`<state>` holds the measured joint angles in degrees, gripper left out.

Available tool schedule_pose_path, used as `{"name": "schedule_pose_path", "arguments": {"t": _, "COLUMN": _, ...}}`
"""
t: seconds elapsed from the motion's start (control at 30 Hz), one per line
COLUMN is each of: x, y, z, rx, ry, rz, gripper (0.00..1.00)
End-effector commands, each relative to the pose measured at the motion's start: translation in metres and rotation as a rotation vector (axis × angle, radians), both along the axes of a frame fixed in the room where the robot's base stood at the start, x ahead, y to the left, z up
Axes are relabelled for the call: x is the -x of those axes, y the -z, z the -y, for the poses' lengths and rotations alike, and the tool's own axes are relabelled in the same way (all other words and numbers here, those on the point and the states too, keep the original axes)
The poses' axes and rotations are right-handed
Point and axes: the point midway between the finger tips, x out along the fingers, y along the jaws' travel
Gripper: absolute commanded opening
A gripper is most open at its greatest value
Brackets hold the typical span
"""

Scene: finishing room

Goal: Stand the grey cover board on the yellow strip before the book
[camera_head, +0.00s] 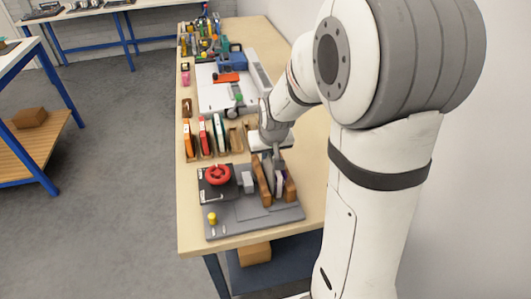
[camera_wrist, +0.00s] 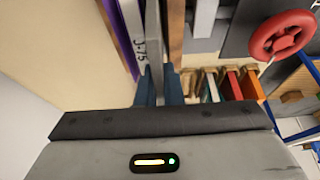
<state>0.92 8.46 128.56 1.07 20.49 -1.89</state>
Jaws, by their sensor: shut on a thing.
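My gripper (camera_head: 277,157) points down over the near end of the bench, between two upright brown wooden boards. In the wrist view its blue fingers (camera_wrist: 158,82) are shut on a thin grey board (camera_wrist: 154,35), seen edge-on and upright. Just left of it stands a pale block with dark lettering (camera_wrist: 132,25), beside a purple strip (camera_wrist: 117,32), likely the book. In the head view a pale and purple edge (camera_head: 279,184) shows between the wooden boards (camera_head: 263,182). I cannot make out the yellow strip or the grey board's lower edge.
A grey base plate (camera_head: 245,228) carries a red handwheel (camera_head: 218,175), a small grey block (camera_head: 248,182) and a yellow knob (camera_head: 212,218). Several coloured books stand in a wooden rack (camera_head: 205,153) behind it. A white board with tools lies farther back. The wall is close on the right.

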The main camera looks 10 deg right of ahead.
Motion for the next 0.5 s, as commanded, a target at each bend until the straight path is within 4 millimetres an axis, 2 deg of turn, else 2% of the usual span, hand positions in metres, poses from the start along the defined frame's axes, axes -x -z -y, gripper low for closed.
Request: {"name": "schedule_pose_path", "arguments": {"t": 0.5, "x": -0.0001, "y": 0.0031, "z": -0.0001, "rx": 0.0, "ry": 0.0, "rz": 0.0, "gripper": 0.0}}
